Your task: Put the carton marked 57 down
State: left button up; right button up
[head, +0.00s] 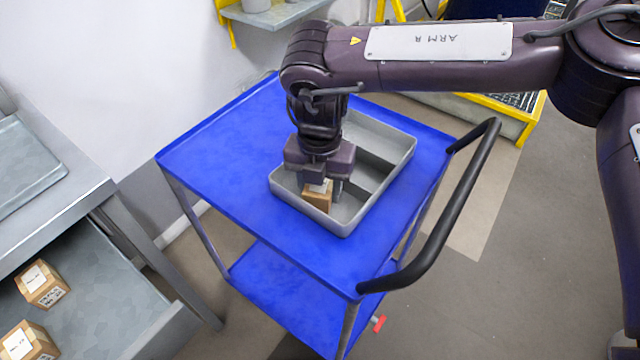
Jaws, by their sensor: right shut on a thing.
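A small brown carton (317,198) with a white label on top is in the front left part of a grey tray (392,185). My right gripper (322,185) points down over the tray and is shut on this carton. The number on its label is too small to read. I cannot tell whether the carton's underside touches the tray floor. The tray stands on the top of a blue cart (230,165). My left gripper is not in view.
Two more labelled cartons, one (42,284) behind the other (27,342), sit in an open grey drawer (105,290) at lower left. The cart's black handle (462,205) rises at the right. The tray's right part looks empty.

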jog(key=o, duration=0.6)
jog(key=shift+f, duration=0.1)
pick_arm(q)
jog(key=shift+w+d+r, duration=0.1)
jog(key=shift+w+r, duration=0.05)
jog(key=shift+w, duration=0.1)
pick_arm(e)
jog(key=o, duration=0.4)
notch_tip(320, 180, up, 10)
jog(key=shift+r, duration=0.2)
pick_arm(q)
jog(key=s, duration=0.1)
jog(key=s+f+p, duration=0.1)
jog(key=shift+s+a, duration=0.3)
pick_arm(e)
jog(key=shift+r, duration=0.95)
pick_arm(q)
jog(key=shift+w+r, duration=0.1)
